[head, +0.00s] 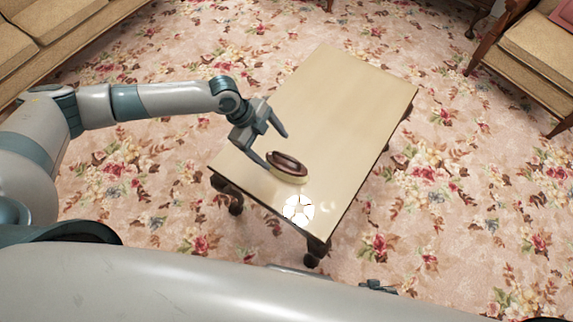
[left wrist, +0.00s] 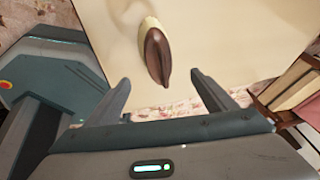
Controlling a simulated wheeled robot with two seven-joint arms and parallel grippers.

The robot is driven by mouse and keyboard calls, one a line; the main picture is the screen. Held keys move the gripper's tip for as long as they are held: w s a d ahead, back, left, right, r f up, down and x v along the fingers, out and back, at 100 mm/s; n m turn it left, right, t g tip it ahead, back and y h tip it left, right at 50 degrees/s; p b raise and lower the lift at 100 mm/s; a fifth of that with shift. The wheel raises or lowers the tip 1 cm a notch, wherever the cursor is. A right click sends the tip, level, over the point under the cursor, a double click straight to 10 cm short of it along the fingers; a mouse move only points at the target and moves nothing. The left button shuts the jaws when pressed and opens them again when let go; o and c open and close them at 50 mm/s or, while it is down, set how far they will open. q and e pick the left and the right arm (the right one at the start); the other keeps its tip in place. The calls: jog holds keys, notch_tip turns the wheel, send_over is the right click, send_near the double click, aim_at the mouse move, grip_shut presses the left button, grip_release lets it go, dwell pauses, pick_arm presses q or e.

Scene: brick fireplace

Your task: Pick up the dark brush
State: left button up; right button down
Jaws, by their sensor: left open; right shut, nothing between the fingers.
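The dark brush (head: 289,162) lies on the near left part of the tan table (head: 345,90). It has a dark brown oval back and a pale cream underside. My left gripper (head: 278,150) is open and empty just beside the brush, with one finger close to its left end. In the left wrist view the brush (left wrist: 157,58) appears beyond and between the two spread fingertips of the left gripper (left wrist: 161,78). I cannot tell whether a finger touches it. My right gripper is not recognisable in either view.
A round white light patch (head: 298,209) shows on the table's near corner. The rest of the tabletop is clear. A tan sofa (head: 50,30) is at the upper left and a wooden-framed armchair (head: 540,50) at the upper right. Flowered carpet (head: 480,200) surrounds the table.

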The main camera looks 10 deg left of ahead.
pick_arm(q)
send_over(286, 165)
jog(key=a, duration=0.2)
notch_tip(286, 165, down, 5)
jog(key=shift+w+r, duration=0.1)
jog(key=shift+r, duration=0.1)
jog(key=shift+d+f, duration=0.1)
jog(key=shift+f, duration=0.15)
pick_arm(e)
jog(key=shift+w+a, duration=0.2)
jog(key=shift+a, duration=0.1)
pick_arm(q)
jog(key=shift+f, duration=0.1)
jog(key=shift+d+f, duration=0.15)
jog(key=shift+f, duration=0.1)
jog(key=p+x, duration=0.1)
jog(key=x, duration=0.3)
jog(key=shift+s, duration=0.25)
jog(key=shift+f, duration=0.25)
pick_arm(e)
jog(key=shift+w+a+r+t, duration=0.15)
jog(key=shift+w+a+t, duration=0.15)
jog(key=shift+a+t, duration=0.15)
jog(key=shift+a, duration=0.1)
